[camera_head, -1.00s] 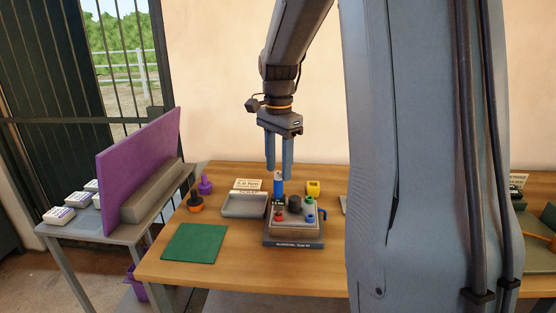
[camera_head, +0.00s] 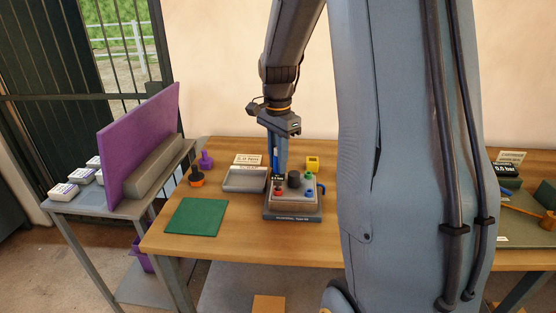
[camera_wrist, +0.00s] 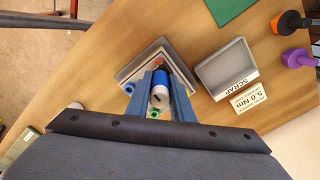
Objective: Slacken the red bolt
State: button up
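The red bolt (camera_head: 278,192) sits at the front left of the grey test block (camera_head: 297,200) on the wooden table. A dark round knob (camera_head: 294,179), a green bolt (camera_head: 308,176) and a blue bolt (camera_head: 309,192) share its top. My gripper (camera_head: 279,172) points down over the block's back left. In the wrist view its two fingers (camera_wrist: 160,98) stand on either side of an upright blue and white cylindrical tool (camera_wrist: 160,92). The fingers look apart, with the tool between them; firm contact is not clear. The tool's lower end is hidden.
A grey scrap tray (camera_head: 244,180) stands left of the block, with a 5.0 Nm sign (camera_head: 248,159) behind it. A yellow block (camera_head: 312,163) is behind right. A green mat (camera_head: 196,217) lies at front left, with orange (camera_head: 196,180) and purple (camera_head: 206,160) pieces behind it.

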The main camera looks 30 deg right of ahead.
grip_shut()
jog(key=shift+n+p, duration=0.65)
jog(key=shift+n, duration=0.25)
